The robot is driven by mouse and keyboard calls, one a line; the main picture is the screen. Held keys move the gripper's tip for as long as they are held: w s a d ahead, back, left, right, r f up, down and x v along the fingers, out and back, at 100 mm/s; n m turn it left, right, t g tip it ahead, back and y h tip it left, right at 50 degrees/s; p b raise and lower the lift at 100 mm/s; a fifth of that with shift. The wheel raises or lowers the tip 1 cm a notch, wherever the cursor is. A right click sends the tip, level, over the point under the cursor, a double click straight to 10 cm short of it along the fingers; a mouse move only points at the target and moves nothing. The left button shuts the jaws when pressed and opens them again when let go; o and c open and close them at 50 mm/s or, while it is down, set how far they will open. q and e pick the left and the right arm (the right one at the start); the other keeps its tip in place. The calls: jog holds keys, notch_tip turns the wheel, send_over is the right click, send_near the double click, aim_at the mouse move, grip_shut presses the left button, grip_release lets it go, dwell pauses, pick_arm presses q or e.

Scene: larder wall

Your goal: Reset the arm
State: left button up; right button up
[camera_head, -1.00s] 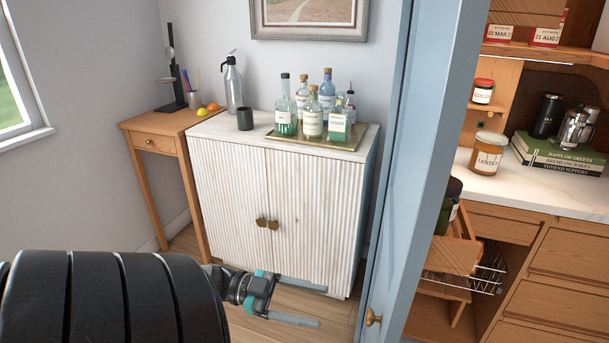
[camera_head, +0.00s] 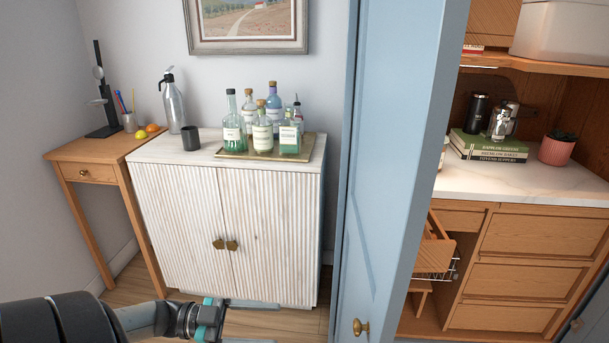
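My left arm comes in from the lower left. Its gripper (camera_head: 252,322) is low in front of the white fluted cabinet (camera_head: 180,230), above the wood floor. Its two grey fingers point right and stand apart, with nothing visible between them; the lower finger is partly cut off by the bottom edge. My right gripper is not in view.
A blue door (camera_head: 385,170) with a brass knob stands open right of the cabinet. Bottles stand on a gold tray (camera_head: 232,154) on the cabinet. A small wooden table (camera_head: 90,172) stands at left. Larder drawers (camera_head: 515,275) and a marble counter (camera_head: 540,183) are at right.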

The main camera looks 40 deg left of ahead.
pick_arm(q)
jog(key=s+f+n+g+y, duration=0.1)
jog(key=s+f+n+y, duration=0.2)
jog(key=f, duration=0.6)
jog(key=s+f+n+y, duration=0.1)
jog(key=f+n+y, duration=0.2)
jog(key=f+y, duration=0.45)
jog(key=s+f+n+g+y, duration=0.1)
jog(key=s+f+n+y, duration=0.15)
jog(key=f, duration=0.85)
jog(key=s+d+f+n+g, duration=0.1)
jog(key=s+d+f+g, duration=0.3)
jog(key=s+d+f, duration=0.2)
jog(key=s+d+f+n+g, duration=0.1)
jog(key=s+d+f+g, duration=0.3)
jog(key=s+d, duration=0.6)
notch_tip(320, 180, down, 3)
jog(key=shift+s+r+g+y, duration=0.15)
jog(key=shift+s+g+y, duration=0.2)
jog(key=shift+s, duration=0.5)
jog(key=shift+d, duration=0.1)
